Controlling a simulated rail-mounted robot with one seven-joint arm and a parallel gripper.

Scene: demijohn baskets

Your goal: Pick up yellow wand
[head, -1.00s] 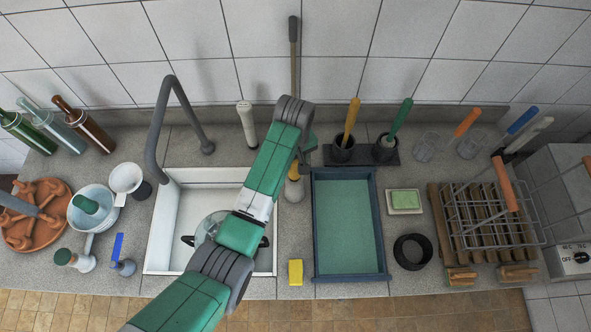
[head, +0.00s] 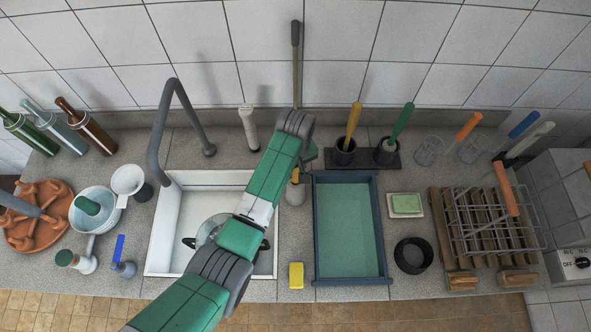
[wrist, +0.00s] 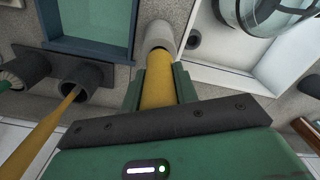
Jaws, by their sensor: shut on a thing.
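A yellow wand (wrist: 158,88) runs between the two green fingers of my gripper (wrist: 160,75) in the wrist view. The gripper is shut on it. The wand's far end meets a pale grey cylinder (wrist: 160,36); I cannot tell whether it is seated inside or part of the wand. In the head view the pale cylinder (head: 295,194) stands just right of the sink, below my gripper (head: 308,158), which mostly hides the wand. Another yellow-handled tool (head: 353,125) leans in a dark cup (head: 343,152) to the right; it also shows at left in the wrist view (wrist: 45,130).
The white sink (head: 160,225) with a glass lid is left of the held wand. A blue-rimmed tray (head: 316,230) lies close on its right. A green-handled tool (head: 401,120) stands beside the yellow-handled one. A grey faucet (head: 158,125) arches at the sink's left.

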